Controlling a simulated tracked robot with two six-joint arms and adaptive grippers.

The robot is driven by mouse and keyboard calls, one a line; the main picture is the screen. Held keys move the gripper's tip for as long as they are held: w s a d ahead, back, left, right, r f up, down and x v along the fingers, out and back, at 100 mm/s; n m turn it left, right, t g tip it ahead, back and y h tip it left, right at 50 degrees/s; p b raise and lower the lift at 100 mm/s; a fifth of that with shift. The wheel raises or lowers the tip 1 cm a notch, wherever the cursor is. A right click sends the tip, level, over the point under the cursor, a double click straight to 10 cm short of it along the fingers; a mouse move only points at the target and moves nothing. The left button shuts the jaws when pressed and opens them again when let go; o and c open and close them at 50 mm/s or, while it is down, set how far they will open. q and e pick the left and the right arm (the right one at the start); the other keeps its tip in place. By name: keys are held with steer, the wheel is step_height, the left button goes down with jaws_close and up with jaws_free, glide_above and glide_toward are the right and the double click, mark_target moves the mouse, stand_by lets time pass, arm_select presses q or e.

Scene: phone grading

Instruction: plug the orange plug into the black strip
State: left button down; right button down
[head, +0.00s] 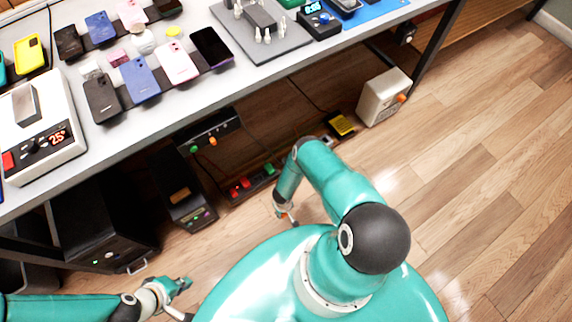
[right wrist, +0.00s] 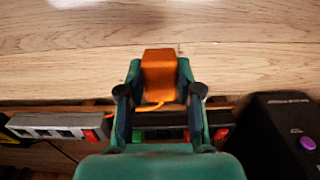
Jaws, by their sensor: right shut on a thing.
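The orange plug (right wrist: 160,72) is held between the fingers of my right gripper (right wrist: 160,85), which is shut on it. A thin orange cord runs from it behind the gripper. My left gripper (head: 186,298) is open and empty at lower left.
A light grey strip (right wrist: 45,123) with a red switch lies beside the black one. A black box with a purple button (right wrist: 295,135) stands at right. Under the table are a black tower (head: 100,225) and a white box (head: 384,97). The wood floor (head: 480,170) is clear.

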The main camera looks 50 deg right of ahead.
steer(key=w+d+b, duration=0.1)
steer(key=w+b, duration=0.5)
steer(key=b, duration=0.3)
steer(key=w+d+b, duration=0.2)
steer(key=w+b, duration=0.5)
steer(key=b, duration=0.1)
steer(key=w+d+b, duration=0.1)
steer(key=w+b, duration=0.5)
steer(key=b, duration=0.3)
steer(key=shift+w+d+f+b, duration=0.2)
steer(key=shift+d+f+b, duration=0.1)
steer(key=shift+d+f, duration=0.1)
steer(key=shift+w+r+b, duration=0.1)
steer(key=shift+w+b, duration=0.35)
steer(key=shift+b, duration=0.05)
steer(key=shift+w+d+r, duration=0.1)
steer(key=shift+w+r, duration=0.05)
steer(key=shift+w, duration=0.05)
steer(key=shift+s, duration=0.1)
steer(key=shift+f+b, duration=1.55)
steer(key=shift+b, duration=0.25)
stand_by(0.6)
steer(key=c, duration=0.7)
jaws_free()
